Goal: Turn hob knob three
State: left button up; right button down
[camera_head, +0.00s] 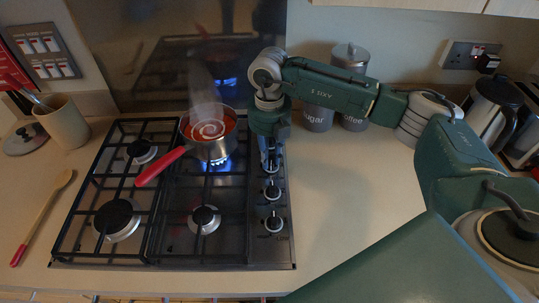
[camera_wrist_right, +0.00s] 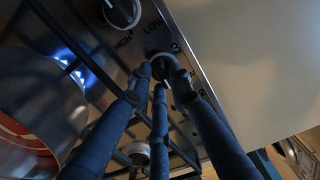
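Hob knob three (camera_wrist_right: 161,62) is a round dark knob with a pale ring, beside a printed "3" in the right wrist view. My right gripper (camera_wrist_right: 163,80) points down at it, with fingertips apart around its sides; whether they press on it is unclear. In the head view my right gripper (camera_head: 269,148) is over the right-hand knob column of the hob (camera_head: 180,255) and hides the knob beneath. Lower knobs (camera_head: 271,190) and (camera_head: 273,223) show in front of it. My left gripper is out of view.
A saucepan (camera_head: 222,148) of red soup with a red handle stands over a lit blue flame, left of my gripper. Another knob (camera_wrist_right: 122,12) shows near knob three. Sugar and coffee canisters (camera_head: 353,95) stand behind; the counter right of the hob (camera_head: 340,185) is clear.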

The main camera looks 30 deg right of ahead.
aim_at(270, 159)
jog(key=shift+f+m+b, duration=0.1)
jog(key=shift+m+b, duration=0.35)
jog(key=shift+m, duration=0.25)
jog(key=shift+w+m, duration=0.1)
jog(key=shift+m, duration=0.7)
jog(key=c, duration=1.6)
grip_release()
jog(key=shift+o, duration=0.2)
jog(key=shift+r, duration=0.2)
notch_tip(270, 159, up, 12)
jog(key=shift+f, duration=0.1)
